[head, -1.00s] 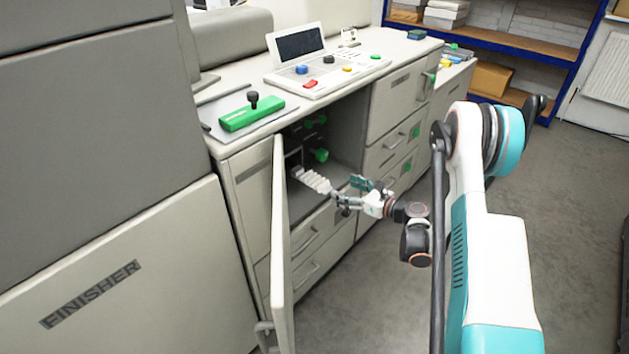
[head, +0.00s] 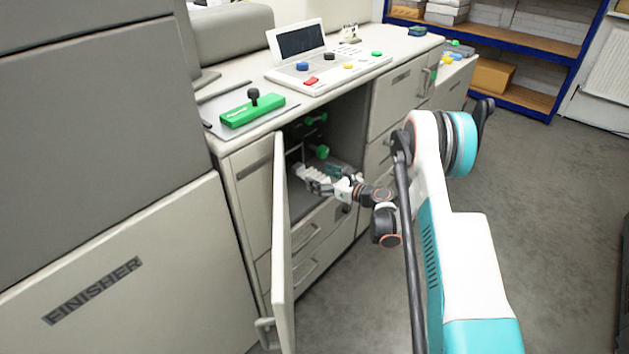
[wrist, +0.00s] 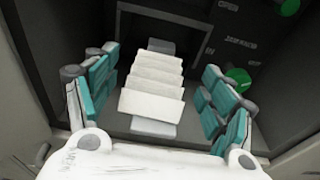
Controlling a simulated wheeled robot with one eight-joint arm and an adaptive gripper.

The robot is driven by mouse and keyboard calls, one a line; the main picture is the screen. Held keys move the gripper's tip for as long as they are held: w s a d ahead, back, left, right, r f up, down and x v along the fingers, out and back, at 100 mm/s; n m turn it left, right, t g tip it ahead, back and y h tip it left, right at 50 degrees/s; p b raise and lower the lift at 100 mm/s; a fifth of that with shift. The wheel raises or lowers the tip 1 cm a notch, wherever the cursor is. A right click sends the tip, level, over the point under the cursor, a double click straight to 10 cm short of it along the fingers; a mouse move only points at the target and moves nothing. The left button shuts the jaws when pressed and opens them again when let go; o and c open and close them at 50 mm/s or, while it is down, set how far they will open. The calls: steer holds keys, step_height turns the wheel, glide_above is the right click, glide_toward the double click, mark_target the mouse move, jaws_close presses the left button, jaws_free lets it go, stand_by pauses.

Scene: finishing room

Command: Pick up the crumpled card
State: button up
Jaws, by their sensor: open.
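The crumpled card (wrist: 154,85) is white and folded in pleats like an accordion. It lies inside the open cabinet compartment, on a narrow grey support that shows beyond both its ends in the wrist view. In the head view the card (head: 308,173) is partly covered by my gripper (head: 318,181). My gripper (wrist: 153,92) is open. Its teal-padded fingers stand to the left and right of the card, with a gap on each side. I cannot tell the exact height of the fingertips relative to the card.
The cabinet door (head: 281,250) stands open on the left, close to my arm. Green knobs (head: 320,151) are inside the compartment; one also shows in the wrist view (wrist: 238,80). A green tool (head: 252,111) and a control panel (head: 325,70) are on the top. Floor to the right is clear.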

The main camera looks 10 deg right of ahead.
mark_target(319, 177)
steer(key=x, duration=0.3)
steer(key=shift+a+f+b, duration=0.1)
steer(key=shift+f+b, duration=0.05)
steer(key=shift+b, duration=0.25)
steer(key=shift+s, duration=0.1)
steer(key=c, duration=1)
